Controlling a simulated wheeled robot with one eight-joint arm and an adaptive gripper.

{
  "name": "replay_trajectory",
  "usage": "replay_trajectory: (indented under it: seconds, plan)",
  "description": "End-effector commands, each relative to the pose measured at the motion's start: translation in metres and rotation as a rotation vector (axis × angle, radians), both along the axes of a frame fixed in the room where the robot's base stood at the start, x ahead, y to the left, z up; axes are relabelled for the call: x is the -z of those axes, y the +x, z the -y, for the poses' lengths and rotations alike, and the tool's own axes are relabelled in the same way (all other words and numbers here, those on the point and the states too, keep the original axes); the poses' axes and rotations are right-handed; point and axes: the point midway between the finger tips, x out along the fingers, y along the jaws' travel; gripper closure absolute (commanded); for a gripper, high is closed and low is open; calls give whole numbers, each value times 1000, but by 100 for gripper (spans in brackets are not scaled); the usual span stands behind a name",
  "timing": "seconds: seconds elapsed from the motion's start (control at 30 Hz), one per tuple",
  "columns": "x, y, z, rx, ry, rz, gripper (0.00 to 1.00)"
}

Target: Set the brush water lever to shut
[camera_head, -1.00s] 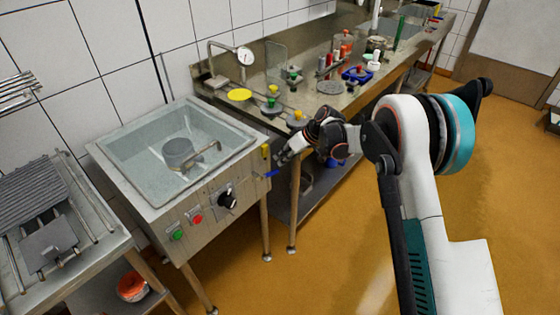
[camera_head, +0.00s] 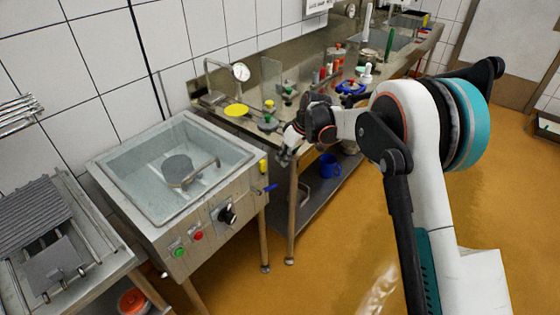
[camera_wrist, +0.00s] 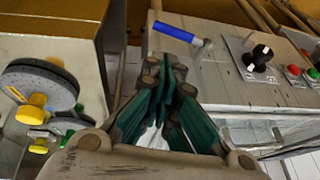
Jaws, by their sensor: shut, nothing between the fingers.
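The lever with the blue grip (camera_head: 267,188) sits at the right end of the sink unit's front panel and points sideways, out to the right. In the wrist view its blue grip (camera_wrist: 174,32) runs from a metal pivot, just beyond my fingertips. I see no label saying it is the brush water lever. My gripper (camera_head: 284,156) is above the lever, apart from it, by the sink's right corner. In the wrist view the green-padded fingers of my gripper (camera_wrist: 165,66) are together and empty.
The panel carries a black knob (camera_head: 228,215), a red button (camera_head: 198,236) and a green button (camera_head: 179,252). The steel counter (camera_head: 205,103) behind holds several small items. A blue mug (camera_head: 329,165) stands on its lower shelf.

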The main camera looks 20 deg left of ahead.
Motion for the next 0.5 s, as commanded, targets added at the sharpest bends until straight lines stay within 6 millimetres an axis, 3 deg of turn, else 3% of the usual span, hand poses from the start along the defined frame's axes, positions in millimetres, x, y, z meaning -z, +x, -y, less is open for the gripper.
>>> replay_trajectory:
  seconds: [0.2, 0.5]
  plan:
    - [44, 1, -18, -2, 1, -1, 100]
    - [91, -4, -36, -2, 2, -1, 100]
